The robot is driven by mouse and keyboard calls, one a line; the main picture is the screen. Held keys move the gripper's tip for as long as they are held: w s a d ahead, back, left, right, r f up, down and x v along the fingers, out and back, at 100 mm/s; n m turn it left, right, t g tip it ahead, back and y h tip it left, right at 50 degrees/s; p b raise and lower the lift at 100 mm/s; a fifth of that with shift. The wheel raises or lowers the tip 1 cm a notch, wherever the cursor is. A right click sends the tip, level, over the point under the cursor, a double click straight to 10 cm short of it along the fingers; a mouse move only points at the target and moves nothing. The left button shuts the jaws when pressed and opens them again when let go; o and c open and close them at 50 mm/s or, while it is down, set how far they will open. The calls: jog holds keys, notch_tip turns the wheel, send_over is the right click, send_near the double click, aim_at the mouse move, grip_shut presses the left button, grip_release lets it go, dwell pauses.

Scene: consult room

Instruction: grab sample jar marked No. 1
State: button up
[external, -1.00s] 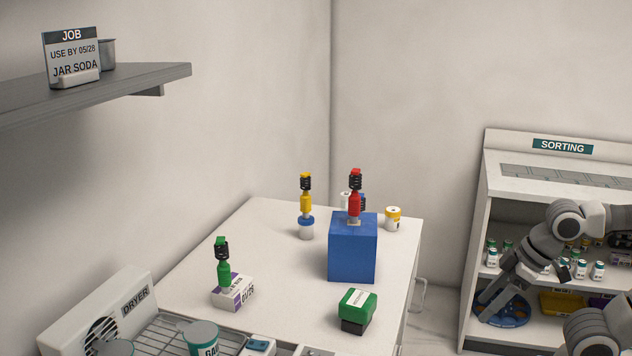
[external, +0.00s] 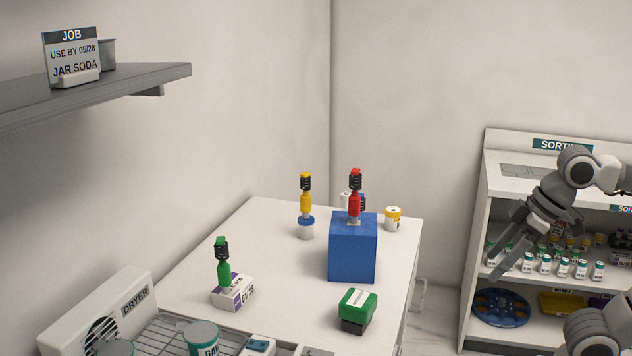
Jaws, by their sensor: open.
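No marking reading No. 1 is legible on any jar. Another small white container (external: 345,201) is partly hidden behind the block. Several small labelled jars (external: 545,264) stand in rows in the sorting shelf. My gripper (external: 497,258) is open and empty at the shelf's left side, apart from the table jars.
The blue block (external: 353,250) carries a red bottle (external: 354,203). A green bottle (external: 223,271) stands on a white-purple box (external: 232,293). A green-and-black stamp-like object (external: 357,311) lies near the table's right edge. A dryer (external: 125,305) and rack are front left. A sign (external: 71,60) reads "JAR SODA".

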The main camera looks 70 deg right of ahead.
notch_tip(320, 180, up, 20)
notch_tip(320, 180, up, 2)
jog(key=w+d+p, duration=0.1)
jog(key=w+p, duration=0.1)
jog(key=m+g+h+p, duration=0.3)
jog(key=m+p, duration=0.7)
jog(key=p, duration=0.8)
send_over(395, 211)
jog(key=s+a, duration=0.4)
notch_tip(395, 211, down, 19)
jog(key=b+x, duration=0.1)
jog(key=x, duration=1.1)
jog(key=shift+w+r, duration=0.1)
jog(key=shift+h, duration=0.3)
jog(key=shift+w+x, duration=0.15)
jog(key=shift+x, duration=1.35)
jog(key=shift+w+x, duration=0.1)
jog(key=shift+x, duration=1.35)
jog(key=shift+r, duration=0.1)
jog(key=c, duration=1.5)
